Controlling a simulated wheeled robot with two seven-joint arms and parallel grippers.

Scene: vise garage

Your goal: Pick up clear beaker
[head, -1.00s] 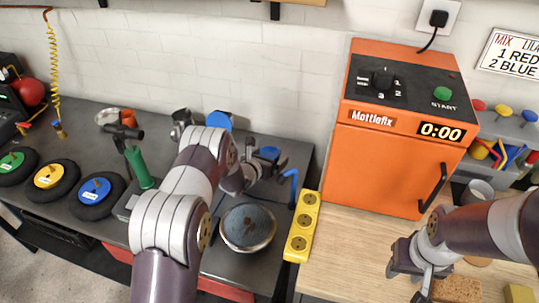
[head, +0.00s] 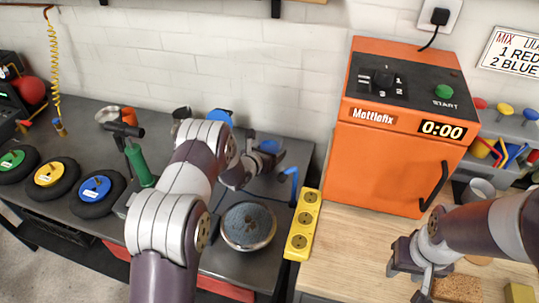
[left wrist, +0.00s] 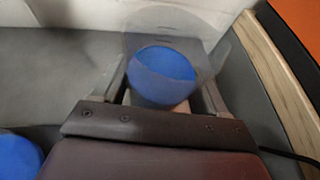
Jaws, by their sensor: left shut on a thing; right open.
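The clear beaker (left wrist: 145,45) is see-through and stands between the two fingers of my left gripper (left wrist: 168,100) in the left wrist view. A round blue surface shows in or through it. In the head view my left gripper (head: 265,163) is over the back right of the dark bench, shut on the beaker. Blue shows there at the beaker (head: 270,147), whose clear wall is hard to make out. I cannot tell whether its base touches the bench. My right gripper (head: 422,283) is open and empty over the wooden counter at the lower right.
An orange Mottlefix machine (head: 385,165) stands right of the bench. A yellow socket strip (head: 302,225) runs along the bench edge. A round pan (head: 248,227) lies in front of my left gripper. Another blue object (head: 220,116) is behind my left arm. Coloured wheels (head: 95,190) lie left.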

